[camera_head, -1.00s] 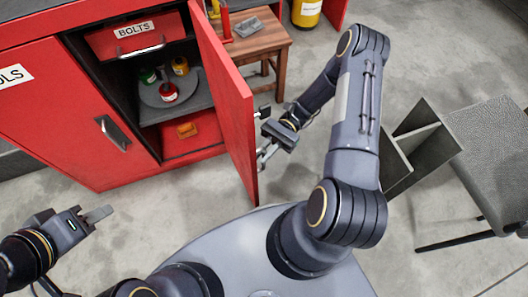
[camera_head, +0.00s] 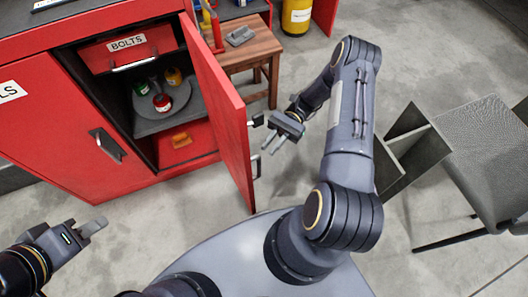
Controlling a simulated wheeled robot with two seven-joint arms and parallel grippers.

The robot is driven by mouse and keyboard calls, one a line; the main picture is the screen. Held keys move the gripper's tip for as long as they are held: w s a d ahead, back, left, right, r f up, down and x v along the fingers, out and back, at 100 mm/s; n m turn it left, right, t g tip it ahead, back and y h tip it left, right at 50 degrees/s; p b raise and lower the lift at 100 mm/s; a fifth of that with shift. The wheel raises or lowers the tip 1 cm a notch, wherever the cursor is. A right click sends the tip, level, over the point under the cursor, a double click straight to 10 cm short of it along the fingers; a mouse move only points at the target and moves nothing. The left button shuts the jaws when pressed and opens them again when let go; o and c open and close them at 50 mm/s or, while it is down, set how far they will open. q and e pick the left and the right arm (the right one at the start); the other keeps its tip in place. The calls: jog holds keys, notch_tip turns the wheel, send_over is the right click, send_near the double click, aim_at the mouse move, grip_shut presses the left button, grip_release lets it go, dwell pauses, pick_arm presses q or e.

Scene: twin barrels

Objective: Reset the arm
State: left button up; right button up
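My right gripper (camera_head: 273,145) is beside the outer face of the open red cabinet door (camera_head: 222,112), near its metal handle (camera_head: 256,166). It is empty, with a small gap between its two fingers, and looks apart from the handle. My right arm is stretched forward and bent at the elbow. My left gripper (camera_head: 93,228) is low at the left, in front of the cabinet (camera_head: 60,130), and holds nothing that I can see.
Inside the cabinet, a grey round tray (camera_head: 178,106) holds small green, red and yellow containers. A BOLTS drawer (camera_head: 120,47) is above, an orange item (camera_head: 181,140) below. A wooden stool (camera_head: 255,48) stands behind the door. A grey chair (camera_head: 480,150) is at right.

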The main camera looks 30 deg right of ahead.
jog(key=shift+w+d, duration=0.2)
jog(key=shift+d, duration=0.3)
